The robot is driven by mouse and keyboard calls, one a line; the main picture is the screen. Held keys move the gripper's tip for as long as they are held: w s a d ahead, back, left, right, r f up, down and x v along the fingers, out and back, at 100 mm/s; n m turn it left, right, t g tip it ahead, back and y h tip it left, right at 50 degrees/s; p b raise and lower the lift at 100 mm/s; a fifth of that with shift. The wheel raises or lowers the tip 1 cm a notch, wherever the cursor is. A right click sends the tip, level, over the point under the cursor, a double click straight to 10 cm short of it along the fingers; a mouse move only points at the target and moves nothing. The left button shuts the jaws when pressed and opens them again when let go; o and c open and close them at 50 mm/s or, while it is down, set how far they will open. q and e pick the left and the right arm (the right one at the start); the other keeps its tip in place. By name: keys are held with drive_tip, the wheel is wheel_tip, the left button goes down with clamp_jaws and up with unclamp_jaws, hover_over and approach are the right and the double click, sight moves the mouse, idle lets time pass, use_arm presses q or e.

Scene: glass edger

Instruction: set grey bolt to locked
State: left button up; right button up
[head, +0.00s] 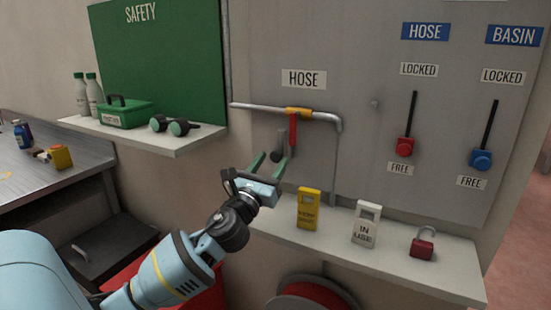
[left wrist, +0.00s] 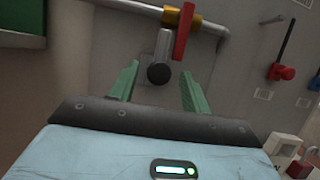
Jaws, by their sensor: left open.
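A grey bolt-like rod (left wrist: 163,46) with a round black end (left wrist: 158,73) stands out from the grey panel, just below the pipe with the red-handled valve; I cannot tell for sure that it is the task's bolt. In the head view, its dark end (head: 276,155) shows by my left fingertips. My left gripper (head: 269,165) is open, with green fingers. In the left wrist view, the fingers (left wrist: 157,83) stand on either side of the black end, with gaps and no visible contact. My right gripper is not in view.
The valve's red handle (head: 293,130) hangs close above. Red (head: 405,147) and blue (head: 481,159) slider knobs sit low in their slots, near FREE labels. A yellow tag (head: 309,208), white tag (head: 366,223) and red padlock (head: 423,243) stand on the shelf below.

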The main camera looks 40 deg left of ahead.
use_arm(q)
drive_tip(key=shift+b+v, duration=0.3)
drive_tip(key=shift+v, duration=1.95)
drive_tip(key=shift+s+f, duration=0.1)
